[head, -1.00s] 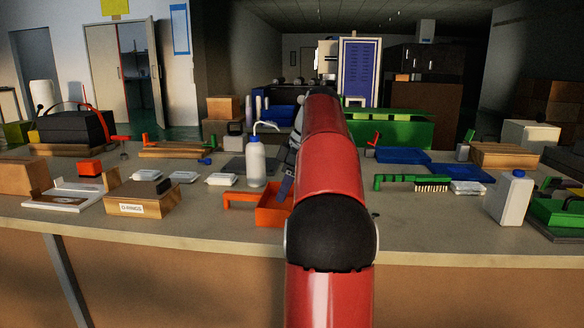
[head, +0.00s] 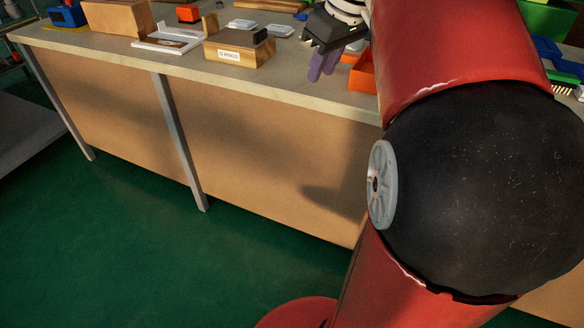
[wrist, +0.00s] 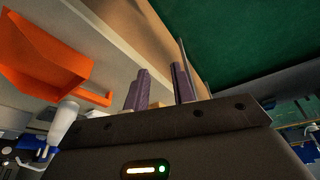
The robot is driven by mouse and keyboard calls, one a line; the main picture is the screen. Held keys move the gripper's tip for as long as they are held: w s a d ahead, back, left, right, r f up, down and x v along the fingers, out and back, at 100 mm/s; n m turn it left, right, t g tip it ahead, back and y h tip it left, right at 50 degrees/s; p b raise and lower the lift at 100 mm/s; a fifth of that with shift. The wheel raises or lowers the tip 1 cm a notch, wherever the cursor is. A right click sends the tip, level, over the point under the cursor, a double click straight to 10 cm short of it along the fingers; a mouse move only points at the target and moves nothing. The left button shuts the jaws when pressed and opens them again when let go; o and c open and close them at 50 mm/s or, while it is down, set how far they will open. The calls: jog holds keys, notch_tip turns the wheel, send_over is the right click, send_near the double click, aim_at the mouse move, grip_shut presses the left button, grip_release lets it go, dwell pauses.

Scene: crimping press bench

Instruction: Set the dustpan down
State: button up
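The orange dustpan (head: 364,74) rests on the bench top near its front edge, partly hidden by my red arm in the head view. In the wrist view the dustpan (wrist: 38,62) is at the upper left, with its handle (wrist: 94,97) toward my fingers. My gripper (head: 321,72) hangs by the bench's front edge, left of the dustpan in the head view. In the wrist view its two purple fingers (wrist: 160,70) stand apart with nothing between them. The dustpan is apart from the fingers.
The bench (head: 120,52) also holds a labelled wooden box (head: 239,50), a white tray (head: 165,44) and small white packs (head: 279,30). In the wrist view a white bottle (wrist: 62,124) is beside the dustpan. Green floor (head: 120,240) in front is clear.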

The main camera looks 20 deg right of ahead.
jog(key=s+a+f+m+t+h, duration=0.1)
jog(key=s+a+f+m+t, duration=0.1)
jog(key=s+a+f, duration=1.1)
notch_tip(320, 180, down, 3)
jog(key=shift+s+a+r+m, duration=0.1)
jog(key=shift+s+a+m, duration=0.05)
jog(key=shift+s+m, duration=0.75)
